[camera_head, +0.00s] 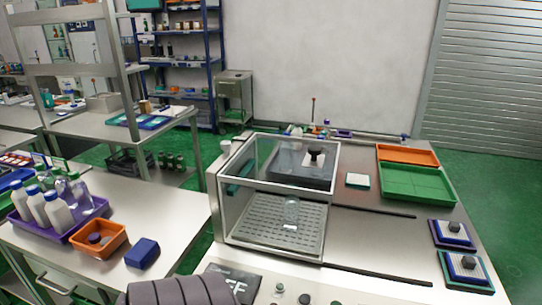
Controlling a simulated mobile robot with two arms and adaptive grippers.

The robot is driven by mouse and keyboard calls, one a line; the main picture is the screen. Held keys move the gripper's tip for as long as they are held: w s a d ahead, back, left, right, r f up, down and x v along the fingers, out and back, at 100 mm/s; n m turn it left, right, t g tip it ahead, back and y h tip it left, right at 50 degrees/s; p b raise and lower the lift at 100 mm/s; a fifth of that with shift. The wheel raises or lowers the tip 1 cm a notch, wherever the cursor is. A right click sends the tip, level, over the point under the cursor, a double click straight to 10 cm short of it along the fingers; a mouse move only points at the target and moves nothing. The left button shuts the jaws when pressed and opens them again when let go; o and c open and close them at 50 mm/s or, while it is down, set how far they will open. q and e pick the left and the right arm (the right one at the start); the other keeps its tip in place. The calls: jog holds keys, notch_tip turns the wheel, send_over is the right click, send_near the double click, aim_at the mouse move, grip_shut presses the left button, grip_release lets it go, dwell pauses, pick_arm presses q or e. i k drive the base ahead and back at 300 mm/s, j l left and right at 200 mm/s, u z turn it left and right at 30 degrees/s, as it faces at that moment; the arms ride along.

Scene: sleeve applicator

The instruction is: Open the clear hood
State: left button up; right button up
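The clear hood (238,205) is a see-through box with pale metal edges on the near left of the steel bench. Its clear upper panel slopes or lies over a dark block with a black knob (316,155). Its front edge runs across above a perforated metal tray (268,232). A small clear container (291,211) stands on that tray and shows through the hood. I cannot tell for sure whether the hood is fully shut. No handle on it is clear to see. Neither of my grippers is in view.
Right of the hood lie a white tile (357,181), an orange tray (408,154) and a green tray (416,184). Two knobbed square fixtures (453,232) sit at the right edge. A side table on the left holds white bottles (56,209), an orange bin (98,252) and a blue box (142,252).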

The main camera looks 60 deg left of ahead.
aim_at(313, 158)
jog(key=u, duration=1.9)
jog(key=k+l+u, duration=0.15)
